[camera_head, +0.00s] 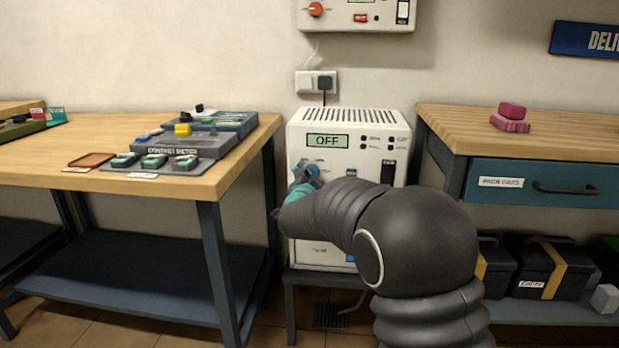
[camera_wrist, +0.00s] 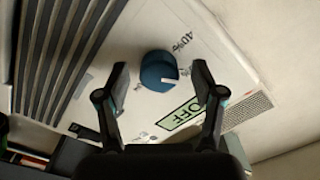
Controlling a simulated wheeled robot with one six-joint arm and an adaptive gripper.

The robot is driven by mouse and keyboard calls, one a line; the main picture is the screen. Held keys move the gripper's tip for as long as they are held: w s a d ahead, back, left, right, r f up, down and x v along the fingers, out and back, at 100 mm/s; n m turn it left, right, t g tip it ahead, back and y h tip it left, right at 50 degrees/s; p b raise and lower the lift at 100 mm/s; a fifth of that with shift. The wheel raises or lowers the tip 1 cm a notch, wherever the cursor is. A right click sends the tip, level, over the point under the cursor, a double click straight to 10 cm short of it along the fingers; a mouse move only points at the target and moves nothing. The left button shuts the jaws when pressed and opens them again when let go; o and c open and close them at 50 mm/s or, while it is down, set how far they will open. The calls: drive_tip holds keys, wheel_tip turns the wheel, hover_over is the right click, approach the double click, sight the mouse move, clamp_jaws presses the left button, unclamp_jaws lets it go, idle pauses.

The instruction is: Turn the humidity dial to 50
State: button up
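The humidity dial is a round blue knob with a pale pointer mark (camera_wrist: 158,72) on the front of a white unit (camera_head: 302,135). In the wrist view, printed marks surround it and one reads 40%. The unit's display (camera_head: 327,141) reads OFF, and it also shows in the wrist view (camera_wrist: 184,116). My gripper (camera_head: 303,176) is in front of the unit at the dial. In the wrist view its two fingers (camera_wrist: 159,84) are spread, one on each side of the dial, with visible gaps. Whether the fingertips reach the dial's depth is unclear. My arm hides the unit's lower right part.
A bench with a blue drawer (camera_head: 545,186) stands close on the right, with black cases below. A wall box with an orange knob (camera_head: 316,9) hangs above a plugged socket.

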drive_tip(key=shift+d, duration=0.1)
drive_tip(key=s, duration=1.2)
drive_tip(key=shift+a, duration=0.2)
